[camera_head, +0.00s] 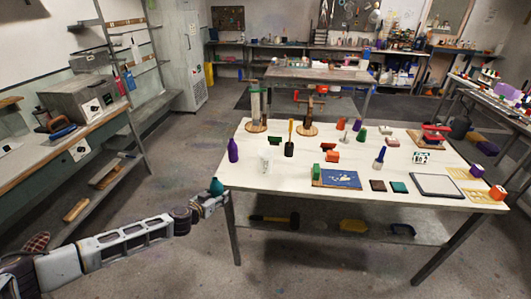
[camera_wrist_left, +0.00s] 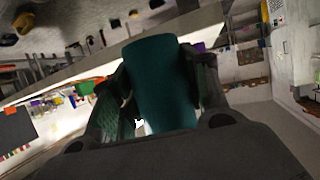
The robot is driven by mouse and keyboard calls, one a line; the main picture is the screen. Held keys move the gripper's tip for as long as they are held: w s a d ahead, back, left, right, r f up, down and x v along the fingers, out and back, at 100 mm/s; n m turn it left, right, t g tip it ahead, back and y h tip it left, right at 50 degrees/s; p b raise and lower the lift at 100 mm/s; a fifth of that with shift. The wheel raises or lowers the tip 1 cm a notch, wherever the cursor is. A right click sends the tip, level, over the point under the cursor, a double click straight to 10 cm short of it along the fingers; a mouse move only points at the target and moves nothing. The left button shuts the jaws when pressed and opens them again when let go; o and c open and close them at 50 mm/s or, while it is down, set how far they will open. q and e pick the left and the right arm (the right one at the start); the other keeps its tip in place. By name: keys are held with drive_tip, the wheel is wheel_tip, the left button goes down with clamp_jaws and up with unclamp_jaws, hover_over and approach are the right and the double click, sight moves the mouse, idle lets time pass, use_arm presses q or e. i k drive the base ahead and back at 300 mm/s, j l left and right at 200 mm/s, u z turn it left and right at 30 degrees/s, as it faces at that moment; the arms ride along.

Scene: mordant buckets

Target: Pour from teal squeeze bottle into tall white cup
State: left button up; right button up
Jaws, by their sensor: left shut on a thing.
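My left gripper (camera_head: 218,198) is just off the near left corner of the white table. It is shut on the teal squeeze bottle (camera_head: 216,186), whose top shows above the fingers. In the left wrist view the bottle (camera_wrist_left: 160,85) stands between the two fingers (camera_wrist_left: 157,100), and its lower part is hidden by the gripper body. The tall white cup (camera_head: 265,160) appears to be the pale upright cup on the table's left part, up and right of the gripper and apart from it. My right gripper is not in view.
The white table (camera_head: 270,190) holds a purple bottle (camera_head: 233,150) near the cup, a dark brush with a yellow handle (camera_head: 290,138), a blue mat (camera_head: 337,179) and several small coloured items. Its front left corner is clear. A lower shelf (camera_head: 330,230) carries tools.

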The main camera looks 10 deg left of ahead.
sight(264, 154)
drive_tip(key=i+l, duration=0.2)
drive_tip(key=i, duration=0.25)
drive_tip(key=i+l, duration=0.25)
drive_tip(key=i, duration=0.25)
